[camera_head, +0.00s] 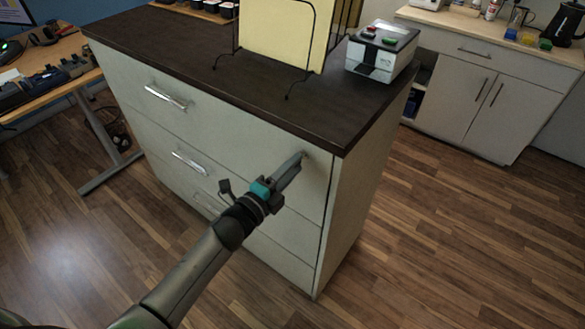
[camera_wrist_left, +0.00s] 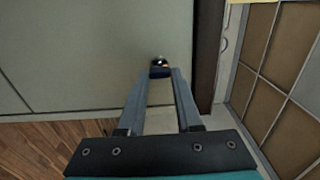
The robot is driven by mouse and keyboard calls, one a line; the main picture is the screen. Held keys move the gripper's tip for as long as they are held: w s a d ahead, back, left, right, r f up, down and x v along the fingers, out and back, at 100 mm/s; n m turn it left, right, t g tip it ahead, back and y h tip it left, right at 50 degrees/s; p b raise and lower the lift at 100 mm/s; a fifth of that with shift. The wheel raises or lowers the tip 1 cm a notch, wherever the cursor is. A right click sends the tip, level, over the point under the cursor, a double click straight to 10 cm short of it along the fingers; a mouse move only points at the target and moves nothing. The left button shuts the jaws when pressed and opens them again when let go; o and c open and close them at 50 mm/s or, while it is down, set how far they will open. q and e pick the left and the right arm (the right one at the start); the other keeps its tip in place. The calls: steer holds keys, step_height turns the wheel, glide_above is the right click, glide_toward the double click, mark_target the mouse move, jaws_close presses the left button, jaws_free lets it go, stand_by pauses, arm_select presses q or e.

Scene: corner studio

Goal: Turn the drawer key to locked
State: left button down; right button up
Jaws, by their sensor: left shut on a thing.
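The drawer cabinet (camera_head: 225,125) is pale grey with a dark top. My left gripper (camera_head: 301,156) reaches the upper right of its front, at the top drawer. In the left wrist view, the gripper's fingers (camera_wrist_left: 160,72) close on the small dark drawer key (camera_wrist_left: 160,62) at the cabinet face. The key is mostly hidden by the fingertips, and its turn angle cannot be told. In the head view the key is hardly visible. My right gripper is not in view.
On the cabinet top stand a wire rack with a yellow folder (camera_head: 285,30) and a white box with red and green buttons (camera_head: 382,52). Drawer handles (camera_head: 166,97) sit left of my arm. Wooden floor is clear at right.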

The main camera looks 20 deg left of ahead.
arm_select(q)
steer(key=shift+m, duration=0.3)
steer(key=c, duration=0.6)
jaws_free()
steer(key=v, duration=1.5)
steer(key=shift+s, duration=0.15)
